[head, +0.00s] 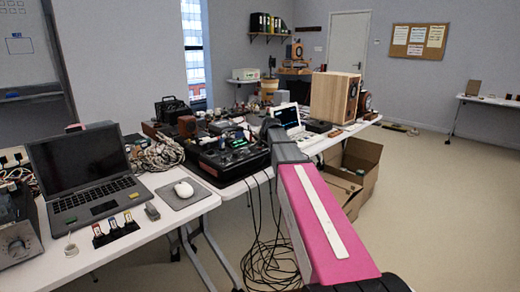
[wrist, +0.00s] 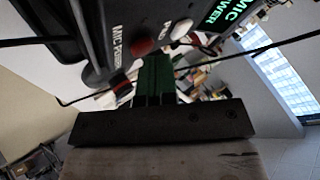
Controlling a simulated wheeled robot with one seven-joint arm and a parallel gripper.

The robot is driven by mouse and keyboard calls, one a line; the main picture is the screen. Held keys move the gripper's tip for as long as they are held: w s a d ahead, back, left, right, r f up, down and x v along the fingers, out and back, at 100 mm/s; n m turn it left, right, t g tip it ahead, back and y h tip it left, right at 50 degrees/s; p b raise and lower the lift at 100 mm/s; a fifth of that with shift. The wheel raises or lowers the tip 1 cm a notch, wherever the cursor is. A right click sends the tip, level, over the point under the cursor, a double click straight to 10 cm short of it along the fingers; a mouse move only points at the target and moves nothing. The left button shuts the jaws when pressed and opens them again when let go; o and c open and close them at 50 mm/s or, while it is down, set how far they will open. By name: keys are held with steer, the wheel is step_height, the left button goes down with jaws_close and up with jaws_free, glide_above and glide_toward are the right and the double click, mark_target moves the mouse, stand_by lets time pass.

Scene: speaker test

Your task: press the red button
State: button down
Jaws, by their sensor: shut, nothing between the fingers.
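The red button (wrist: 142,47) is on a black device (wrist: 100,38) in the wrist view, next to a white button (wrist: 181,29). White lettering and a lit green display (wrist: 228,12) are near it. My gripper (wrist: 154,62) shows as two dark green fingers, closed together and empty. The fingertips are right beside the red button; I cannot tell whether they touch it. In the head view the black device (head: 226,168) stands on the table, with the end of my arm at its right side. The red button and my fingers cannot be made out there.
A laptop (head: 80,165), a mouse (head: 184,189) on a grey pad and coiled cables (head: 158,154) lie left of the device. A white laptop (head: 288,116) and a wooden speaker (head: 332,98) stand beyond. Black cables hang below the table edge.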

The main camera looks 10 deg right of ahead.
steer(key=shift+f, duration=0.15)
stand_by(0.4)
steer(key=shift+r, duration=0.95)
step_height(320, 180, up, 6)
stand_by(0.5)
steer(key=shift+f, duration=0.1)
stand_by(1.0)
